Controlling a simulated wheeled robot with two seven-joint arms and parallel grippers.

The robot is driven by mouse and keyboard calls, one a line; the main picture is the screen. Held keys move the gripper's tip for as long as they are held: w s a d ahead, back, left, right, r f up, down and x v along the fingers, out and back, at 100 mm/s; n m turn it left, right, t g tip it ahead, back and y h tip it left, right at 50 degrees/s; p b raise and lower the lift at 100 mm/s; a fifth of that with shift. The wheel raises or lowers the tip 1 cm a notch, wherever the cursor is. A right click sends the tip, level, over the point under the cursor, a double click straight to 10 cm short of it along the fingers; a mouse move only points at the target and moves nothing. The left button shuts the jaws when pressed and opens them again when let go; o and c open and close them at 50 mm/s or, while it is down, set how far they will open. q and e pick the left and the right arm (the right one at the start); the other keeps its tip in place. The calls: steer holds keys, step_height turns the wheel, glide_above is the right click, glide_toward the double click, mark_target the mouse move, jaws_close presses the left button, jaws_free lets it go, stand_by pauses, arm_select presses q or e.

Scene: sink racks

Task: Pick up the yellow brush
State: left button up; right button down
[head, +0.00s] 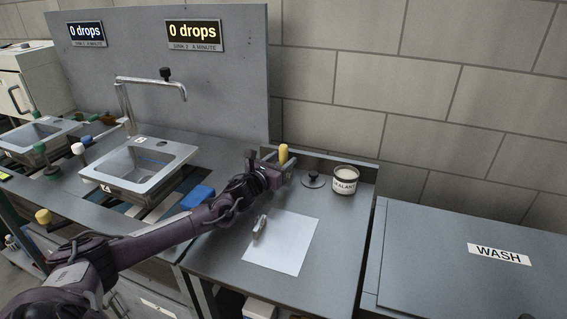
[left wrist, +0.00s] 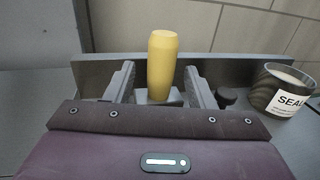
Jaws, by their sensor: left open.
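The yellow brush (head: 283,154) shows as a yellow upright handle near the back edge of the counter in the head view. In the left wrist view the yellow brush (left wrist: 162,62) stands between the two fingers, on a light grey base. My left gripper (head: 279,169) is open around the brush in the head view. In the left wrist view my left gripper (left wrist: 160,88) has a finger on each side of the handle, with gaps visible. Whether a finger touches it is not clear. My right gripper is not in view.
A sealant jar (head: 345,180) and a small dark knob-like item (head: 313,179) stand right of the brush. A white sheet (head: 292,245) with a small metal tool (head: 260,227) lies in front. A low back wall (left wrist: 222,68) stands behind. A sink (head: 140,165) is left.

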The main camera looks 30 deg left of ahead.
arm_select(q)
steer(key=shift+w, duration=0.65)
steer(key=c, duration=1.1)
steer(key=shift+o, duration=0.2)
